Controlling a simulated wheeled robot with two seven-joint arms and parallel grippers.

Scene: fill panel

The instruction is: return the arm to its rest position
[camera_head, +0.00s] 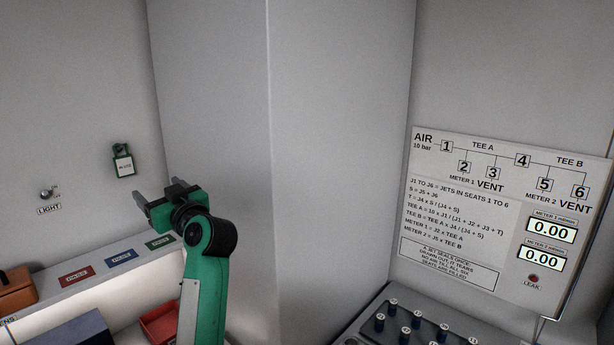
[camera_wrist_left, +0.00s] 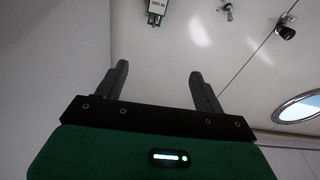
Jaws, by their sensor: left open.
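My left arm is green and rises from the bottom of the head view. Its left gripper (camera_head: 158,198) is raised in front of the grey wall and column, fingers pointing left and up. In the left wrist view the two dark fingers (camera_wrist_left: 160,85) are spread apart with nothing between them. The gripper is empty and appears to touch nothing. My right gripper is in neither view.
A grey column (camera_head: 290,120) stands behind the arm. A panel (camera_head: 480,220) with two meters reading 0.00 is at the right, above a rack of black knobs (camera_head: 405,325). A green tagged item (camera_head: 122,160) and a light switch (camera_head: 49,193) are on the left wall. A shelf (camera_head: 100,262) and red tray (camera_head: 160,322) are lower left.

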